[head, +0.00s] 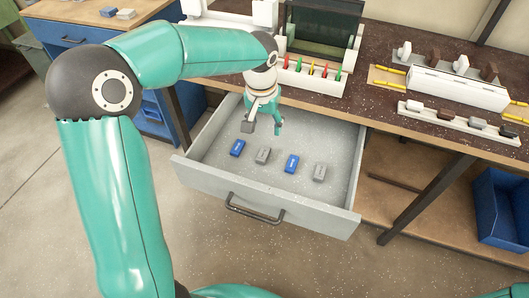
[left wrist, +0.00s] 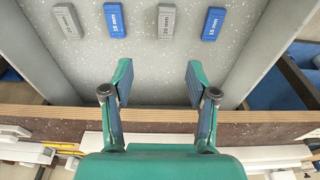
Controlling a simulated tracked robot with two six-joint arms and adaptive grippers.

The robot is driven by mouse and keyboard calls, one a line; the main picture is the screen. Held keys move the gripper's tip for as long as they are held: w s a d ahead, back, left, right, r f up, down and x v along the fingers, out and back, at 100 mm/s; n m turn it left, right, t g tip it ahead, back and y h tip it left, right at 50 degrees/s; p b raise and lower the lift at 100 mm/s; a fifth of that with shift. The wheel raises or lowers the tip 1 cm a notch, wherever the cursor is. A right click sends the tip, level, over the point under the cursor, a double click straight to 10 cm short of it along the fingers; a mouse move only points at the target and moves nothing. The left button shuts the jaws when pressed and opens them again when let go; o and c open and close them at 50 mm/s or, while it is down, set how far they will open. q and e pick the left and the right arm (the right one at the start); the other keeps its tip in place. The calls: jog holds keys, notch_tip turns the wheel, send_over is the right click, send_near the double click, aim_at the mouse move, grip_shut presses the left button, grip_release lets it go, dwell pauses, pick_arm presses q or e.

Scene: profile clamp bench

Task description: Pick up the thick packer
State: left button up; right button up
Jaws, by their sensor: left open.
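Several packers lie apart in a row on the floor of the open drawer, alternating blue and grey. From the left in the head view they are blue (head: 237,148), grey (head: 263,156), blue (head: 291,164) and grey (head: 319,172). The left wrist view shows the row reversed, with small labels: a grey one apparently marked 20 mm (left wrist: 166,22), with blue ones (left wrist: 213,24) (left wrist: 115,20) on either side and another grey one (left wrist: 67,21) at left. Which is the thick packer is not certain. My left gripper (head: 263,127) is open and empty over the drawer, behind the row.
The grey drawer (head: 196,170) has raised walls and a front handle (head: 254,208). The bench top (head: 385,50) overhangs its back and carries a rack of coloured pieces (head: 312,77) and a white clamp fixture (head: 458,86). A blue bin (head: 503,205) sits at right.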

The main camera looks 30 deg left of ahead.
pick_arm(q)
send_over(263, 153)
jog(key=f, duration=0.5)
jog(key=d+f, duration=0.1)
jog(key=f, duration=0.2)
jog(key=shift+f, duration=0.1)
jog(key=f, duration=0.2)
jog(key=a+f, duration=0.1)
jog(key=f, duration=0.1)
jog(key=shift+f, duration=0.3)
jog(key=shift+d+f, duration=0.1)
jog(key=shift+f, duration=0.2)
jog(key=c, duration=0.9)
